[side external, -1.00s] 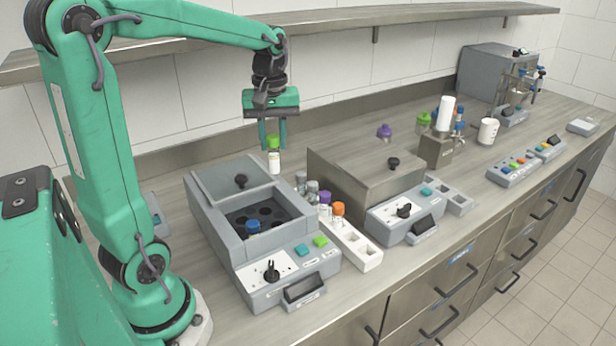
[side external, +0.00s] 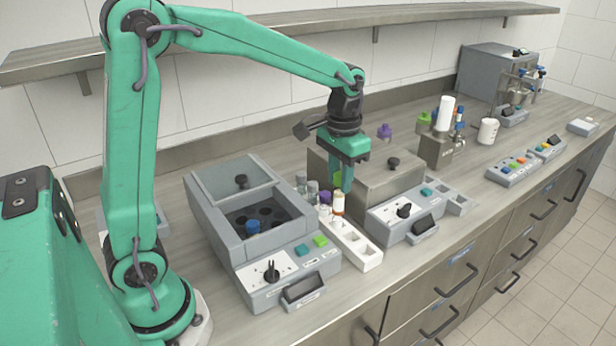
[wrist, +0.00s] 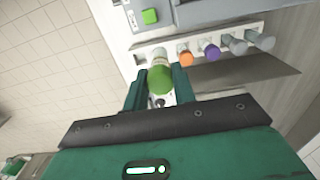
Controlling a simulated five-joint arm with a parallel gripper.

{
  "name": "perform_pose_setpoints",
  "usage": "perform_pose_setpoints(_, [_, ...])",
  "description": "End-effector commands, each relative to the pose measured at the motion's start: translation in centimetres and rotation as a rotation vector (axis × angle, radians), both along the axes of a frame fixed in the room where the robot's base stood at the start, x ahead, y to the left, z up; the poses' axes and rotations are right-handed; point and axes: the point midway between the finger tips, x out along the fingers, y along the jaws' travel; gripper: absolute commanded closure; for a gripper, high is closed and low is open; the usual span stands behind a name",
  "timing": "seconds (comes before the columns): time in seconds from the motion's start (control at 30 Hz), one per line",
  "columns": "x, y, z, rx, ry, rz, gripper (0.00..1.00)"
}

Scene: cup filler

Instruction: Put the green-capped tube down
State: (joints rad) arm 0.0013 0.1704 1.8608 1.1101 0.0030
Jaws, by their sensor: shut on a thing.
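My gripper (side external: 341,188) is shut on the green-capped tube. In the wrist view the green cap (wrist: 160,80) sits between the two fingers, and the pale tube extends past it toward the rack. In the side view the white tube body (side external: 338,203) hangs upright below the fingers, which largely hide the cap. It is over the white rack (side external: 363,251), in front of the orange-capped tube (wrist: 185,58), which it mostly hides there. The tube appears to be above the rack, not seated in it.
The rack also holds a purple-capped tube (side external: 325,197) and grey-capped tubes (wrist: 235,45). Empty slots show at its front end. A grey machine with an open well and a blue-capped tube (side external: 252,226) stands left. A lidded steel box (side external: 375,180) stands right.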

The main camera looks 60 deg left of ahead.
Motion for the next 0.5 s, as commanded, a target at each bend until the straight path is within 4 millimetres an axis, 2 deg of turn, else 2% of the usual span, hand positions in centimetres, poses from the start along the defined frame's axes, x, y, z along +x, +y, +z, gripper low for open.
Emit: perform_pose_setpoints(0.5, [-0.02,-0.27,-0.02,0.000,0.000,-0.001,0.96])
